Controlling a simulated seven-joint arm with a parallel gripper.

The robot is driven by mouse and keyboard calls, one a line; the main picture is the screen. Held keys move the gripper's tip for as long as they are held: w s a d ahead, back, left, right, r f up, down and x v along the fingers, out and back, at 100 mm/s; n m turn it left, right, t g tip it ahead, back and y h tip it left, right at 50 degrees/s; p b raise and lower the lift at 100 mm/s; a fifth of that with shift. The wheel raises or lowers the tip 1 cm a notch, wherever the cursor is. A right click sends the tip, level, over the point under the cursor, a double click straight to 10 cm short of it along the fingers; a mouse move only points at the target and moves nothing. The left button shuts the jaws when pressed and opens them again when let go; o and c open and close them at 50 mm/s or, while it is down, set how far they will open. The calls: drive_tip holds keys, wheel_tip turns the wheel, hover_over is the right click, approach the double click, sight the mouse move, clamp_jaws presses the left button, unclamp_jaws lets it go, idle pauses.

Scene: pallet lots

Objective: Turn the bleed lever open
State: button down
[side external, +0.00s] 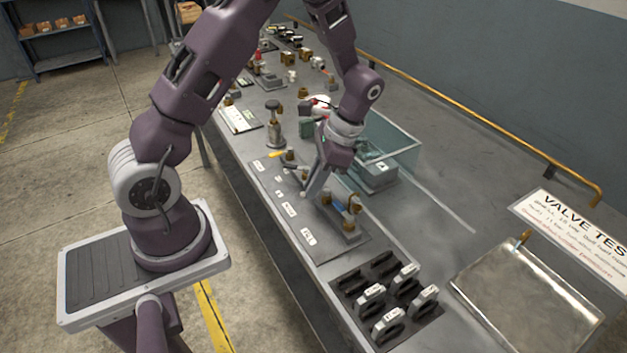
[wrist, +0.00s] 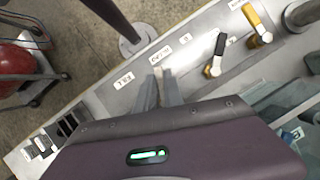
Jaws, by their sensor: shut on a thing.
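My gripper (side external: 311,190) points down over the valve panel (side external: 330,252), its fingers close together. In the wrist view the fingers (wrist: 161,86) are shut beside the label that seems to read BLEED (wrist: 160,54). They are shut on what seems to be the bleed lever, which the fingers and gripper body mostly hide, so its angle cannot be told. A black-handled lever (wrist: 219,45) and a yellow-handled lever (wrist: 250,15) stand apart from the fingers. The FILL label (wrist: 123,80) is to the left of the fingers. A brass valve with a blue part (side external: 340,206) stands right beside my gripper.
A clear-walled tank (side external: 400,150) stands close behind my gripper. A brass-and-grey post (side external: 274,125) stands to its left. A dark rack with several white-tagged pieces (side external: 390,300) sits at the near end of the bench. The bench to the right of the tank is mostly clear.

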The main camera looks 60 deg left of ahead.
sight(325, 191)
drive_tip(key=shift+d+n+h, duration=0.3)
drive_tip(key=shift+n+h, duration=0.15)
drive_tip(key=shift+n, duration=0.65)
drive_tip(key=shift+d+n+h, duration=0.25)
drive_tip(key=shift+n+h, duration=0.2)
drive_tip(key=shift+n, duration=0.65)
drive_tip(key=c, duration=1.5)
unclamp_jaws()
drive_tip(key=shift+s, duration=0.1)
drive_tip(key=shift+o, duration=0.2)
drive_tip(key=shift+r, duration=0.1)
drive_tip(key=v, duration=0.6)
drive_tip(key=shift+w+r, duration=0.25)
drive_tip(key=shift+r, duration=0.15)
